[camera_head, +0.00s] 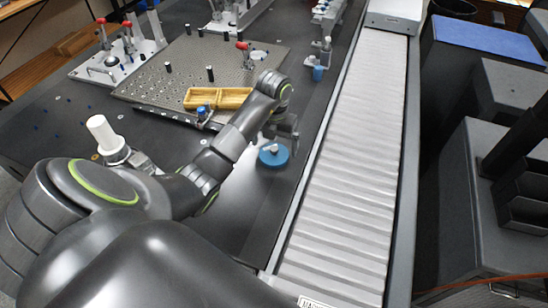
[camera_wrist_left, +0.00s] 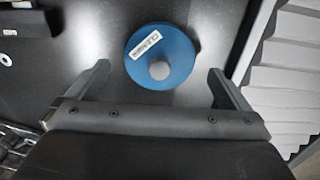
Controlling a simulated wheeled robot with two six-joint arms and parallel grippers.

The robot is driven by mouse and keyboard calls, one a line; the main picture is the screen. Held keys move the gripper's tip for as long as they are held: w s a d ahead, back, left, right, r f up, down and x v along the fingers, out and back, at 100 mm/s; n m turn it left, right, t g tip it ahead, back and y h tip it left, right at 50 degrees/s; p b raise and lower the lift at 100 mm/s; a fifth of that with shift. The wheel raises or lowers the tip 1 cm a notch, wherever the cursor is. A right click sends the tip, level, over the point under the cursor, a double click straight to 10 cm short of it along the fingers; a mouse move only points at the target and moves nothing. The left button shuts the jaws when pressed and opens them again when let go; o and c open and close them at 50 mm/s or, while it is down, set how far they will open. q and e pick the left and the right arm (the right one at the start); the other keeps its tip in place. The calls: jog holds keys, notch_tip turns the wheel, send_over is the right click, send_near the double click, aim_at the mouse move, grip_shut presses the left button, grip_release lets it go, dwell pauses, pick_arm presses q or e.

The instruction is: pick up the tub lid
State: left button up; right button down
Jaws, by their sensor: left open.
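The tub lid (camera_head: 273,154) is a blue disc with a grey knob and a white label, lying on the dark table beside the roller conveyor. It also shows in the left wrist view (camera_wrist_left: 178,50), top centre, with the knob facing the camera. My left gripper (camera_head: 280,132) is above the lid in the head view and partly covers its far side. In the left wrist view the two fingers (camera_wrist_left: 160,80) are spread apart, with the lid ahead between them. The fingers look clear of the lid, and nothing is held. My right gripper is in neither view.
A roller conveyor (camera_head: 345,150) runs along the right of the lid. A perforated plate (camera_head: 165,82) with a yellow wooden tray (camera_head: 232,97) lies behind my left arm. A white cylinder (camera_head: 104,132) on a stand is at left. Dark table is bare around the lid.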

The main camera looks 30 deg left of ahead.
aim_at(274, 149)
pick_arm(q)
notch_tip(274, 149, down, 3)
jog(key=shift+r+b, duration=0.1)
jog(key=shift+b, duration=0.45)
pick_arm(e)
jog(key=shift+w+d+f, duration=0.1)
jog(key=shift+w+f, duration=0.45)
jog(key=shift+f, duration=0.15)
pick_arm(q)
jog(key=c, duration=0.9)
jog(key=shift+r, duration=0.15)
jog(key=shift+c, duration=0.2)
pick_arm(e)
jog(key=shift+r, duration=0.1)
pick_arm(q)
notch_tip(274, 149, up, 3)
jog(key=p, duration=0.3)
jog(key=shift+r, duration=0.2)
notch_tip(274, 149, up, 6)
jog(key=p, duration=0.6)
jog(key=shift+r, duration=0.2)
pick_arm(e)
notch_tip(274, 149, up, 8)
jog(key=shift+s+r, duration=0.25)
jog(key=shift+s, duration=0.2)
pick_arm(q)
jog(key=shift+f, duration=0.1)
